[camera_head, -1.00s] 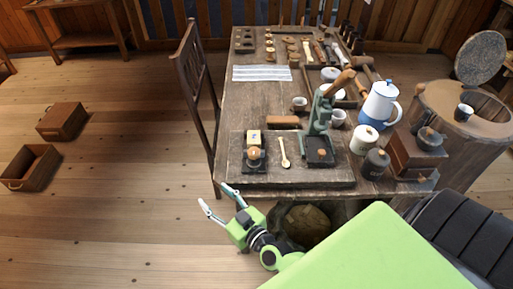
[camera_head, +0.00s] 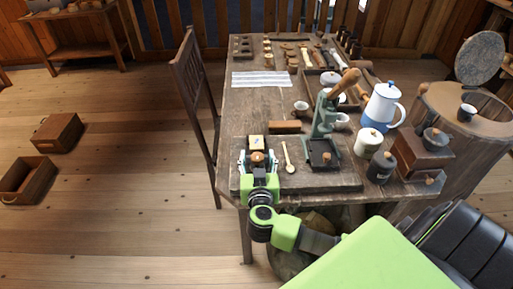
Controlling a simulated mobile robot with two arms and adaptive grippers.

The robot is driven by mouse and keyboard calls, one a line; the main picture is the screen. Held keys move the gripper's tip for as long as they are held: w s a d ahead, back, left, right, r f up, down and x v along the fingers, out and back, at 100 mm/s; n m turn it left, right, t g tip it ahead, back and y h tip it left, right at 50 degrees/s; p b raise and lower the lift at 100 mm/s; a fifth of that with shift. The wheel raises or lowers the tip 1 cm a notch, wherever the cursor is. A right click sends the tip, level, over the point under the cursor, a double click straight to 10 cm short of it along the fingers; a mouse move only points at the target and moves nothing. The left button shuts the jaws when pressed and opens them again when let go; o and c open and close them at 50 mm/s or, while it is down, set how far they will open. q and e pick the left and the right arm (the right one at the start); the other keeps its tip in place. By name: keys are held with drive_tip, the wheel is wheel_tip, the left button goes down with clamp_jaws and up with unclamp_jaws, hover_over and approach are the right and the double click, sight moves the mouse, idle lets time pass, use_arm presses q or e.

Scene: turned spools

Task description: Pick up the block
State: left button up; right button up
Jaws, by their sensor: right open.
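A brown rectangular wooden block (camera_head: 284,127) lies on the table, left of the green lever press. A smaller pale yellowish block (camera_head: 256,141) stands on a dark base at the front left of the table; I cannot tell which one is meant. My right gripper (camera_head: 257,158) is open over the dark base, just in front of the pale block. Its fingers are on either side of a round brown wooden knob (camera_head: 257,156); contact is not clear. The gripper's palm hides the near part of the base. My left gripper is not in view.
A white and blue pot (camera_head: 380,106) and lidded jars are farther right. A striped cloth (camera_head: 261,79) lies behind, with bare table before it. A chair (camera_head: 196,85) is at the left edge.

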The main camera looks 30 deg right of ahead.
sight(257, 144)
drive_tip(key=x, duration=0.7)
drive_tip(key=shift+w+d, duration=0.15)
drive_tip(key=shift+w, duration=0.05)
drive_tip(key=c, duration=1.2)
